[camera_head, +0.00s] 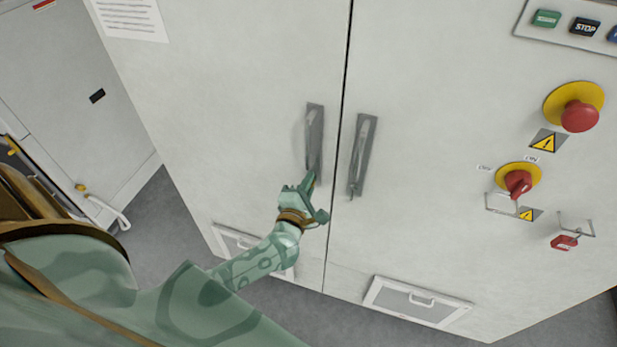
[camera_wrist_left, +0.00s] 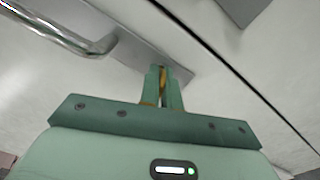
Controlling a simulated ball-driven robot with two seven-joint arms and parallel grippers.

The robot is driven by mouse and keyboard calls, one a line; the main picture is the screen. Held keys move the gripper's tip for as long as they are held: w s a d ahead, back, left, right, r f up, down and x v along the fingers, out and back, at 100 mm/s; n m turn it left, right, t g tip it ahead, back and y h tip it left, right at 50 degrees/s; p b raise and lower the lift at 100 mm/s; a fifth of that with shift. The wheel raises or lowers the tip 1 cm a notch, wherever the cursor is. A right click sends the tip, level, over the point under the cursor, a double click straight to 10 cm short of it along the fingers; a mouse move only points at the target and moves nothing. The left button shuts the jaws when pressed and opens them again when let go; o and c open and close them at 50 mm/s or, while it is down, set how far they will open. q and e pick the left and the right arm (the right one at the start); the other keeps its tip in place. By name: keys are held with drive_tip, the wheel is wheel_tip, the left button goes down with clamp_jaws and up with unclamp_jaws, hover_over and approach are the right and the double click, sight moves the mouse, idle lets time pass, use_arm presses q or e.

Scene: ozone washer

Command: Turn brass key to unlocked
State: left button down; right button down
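The brass key (camera_wrist_left: 161,84) shows only as a narrow brass-coloured strip between my left fingers in the left wrist view. It is at the lower end of the left door's handle plate (camera_head: 315,130). My left gripper (camera_head: 311,181) reaches up to that plate from below. In the wrist view its two green fingers (camera_wrist_left: 163,78) are close together around the brass strip. The fingers hide most of the key and its lock, so I cannot tell the key's angle. My right gripper is in neither view.
A metal door handle (camera_wrist_left: 85,45) stands out beside my left gripper. The right door has its own handle plate (camera_head: 362,155) across the seam. A red rotary switch (camera_head: 518,183) and red emergency button (camera_head: 579,116) sit farther right.

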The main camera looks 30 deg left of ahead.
use_arm(q)
drive_tip(key=m+p, duration=0.1)
drive_tip(key=m, duration=0.2)
drive_tip(key=shift+m+p, duration=0.55)
drive_tip(key=shift+m, duration=0.15)
drive_tip(key=shift+f, duration=0.1)
drive_tip(key=c, duration=1.6)
unclamp_jaws()
drive_tip(key=shift+s, duration=0.1)
drive_tip(key=v, duration=1.6)
drive_tip(key=shift+s, duration=0.1)
